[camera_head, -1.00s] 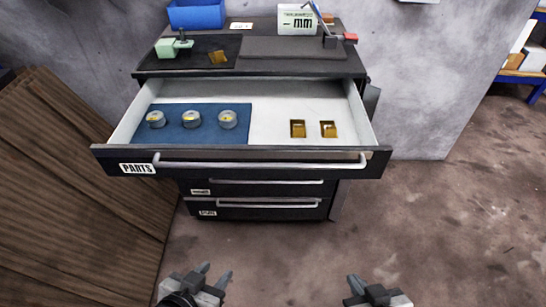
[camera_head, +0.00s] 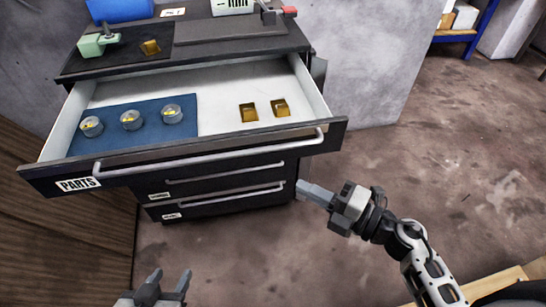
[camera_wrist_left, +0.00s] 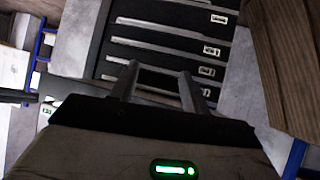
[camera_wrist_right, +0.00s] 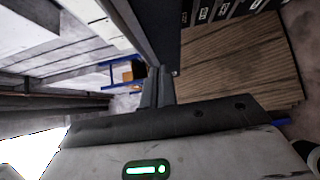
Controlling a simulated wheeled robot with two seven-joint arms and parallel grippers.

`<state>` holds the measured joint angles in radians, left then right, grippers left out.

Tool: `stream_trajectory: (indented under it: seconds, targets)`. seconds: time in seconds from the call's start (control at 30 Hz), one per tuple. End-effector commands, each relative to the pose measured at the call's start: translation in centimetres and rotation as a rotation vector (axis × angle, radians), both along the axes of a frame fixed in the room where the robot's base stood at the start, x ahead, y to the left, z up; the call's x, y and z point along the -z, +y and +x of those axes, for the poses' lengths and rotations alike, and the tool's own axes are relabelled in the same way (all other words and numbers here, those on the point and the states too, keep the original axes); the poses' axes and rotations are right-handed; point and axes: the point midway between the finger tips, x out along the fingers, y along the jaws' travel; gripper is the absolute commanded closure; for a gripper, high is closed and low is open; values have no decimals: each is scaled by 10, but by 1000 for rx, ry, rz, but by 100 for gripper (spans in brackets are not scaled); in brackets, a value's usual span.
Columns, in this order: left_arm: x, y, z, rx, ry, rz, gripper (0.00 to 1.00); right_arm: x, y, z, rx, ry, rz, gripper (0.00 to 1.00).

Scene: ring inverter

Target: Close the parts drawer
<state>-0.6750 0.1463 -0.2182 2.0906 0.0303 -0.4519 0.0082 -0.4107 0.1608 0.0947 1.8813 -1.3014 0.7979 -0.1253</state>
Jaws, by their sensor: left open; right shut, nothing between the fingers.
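The parts drawer (camera_head: 215,150) is pulled far out of the dark cabinet in the head view. Its front carries a PARTS label (camera_head: 78,185) and a long light handle (camera_head: 210,148). Inside lie a blue mat (camera_head: 150,140) with three round metal parts (camera_head: 131,120) and two brass pieces (camera_head: 265,110) on the bare white floor. My right gripper (camera_head: 302,187) is shut and empty, in front of and below the drawer's right end, apart from it. My left gripper (camera_head: 170,278) is open and empty, low in front of the cabinet and well short of the drawer.
Two lower drawers (camera_head: 220,190) are shut. The cabinet top holds a blue bin (camera_head: 120,10), a green fixture (camera_head: 97,42) and a gauge box (camera_head: 233,5). Brown wood panels (camera_head: 70,250) stand at the left. The floor (camera_head: 440,160) at the right is clear.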

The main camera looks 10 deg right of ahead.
Motion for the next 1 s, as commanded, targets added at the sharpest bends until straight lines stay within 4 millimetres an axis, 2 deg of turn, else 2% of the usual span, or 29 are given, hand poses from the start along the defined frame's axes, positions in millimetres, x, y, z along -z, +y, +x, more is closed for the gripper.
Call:
stream_trajectory:
  seconds: [0.2,0.37,0.5,0.6,1.0]
  targets:
    - [-2,2,-2,4,11,14,54,-4,34,37,2,-2,6,100]
    - [-1,3,-2,7,14,23,54,-3,54,61,2,-2,6,100]
    - [0,3,-1,10,12,26,54,-2,51,81,4,-2,4,100]
    - [0,3,-1,9,12,27,54,-1,50,90,2,-1,4,100]
    - [0,3,0,9,9,26,54,-1,50,95,3,1,4,100]
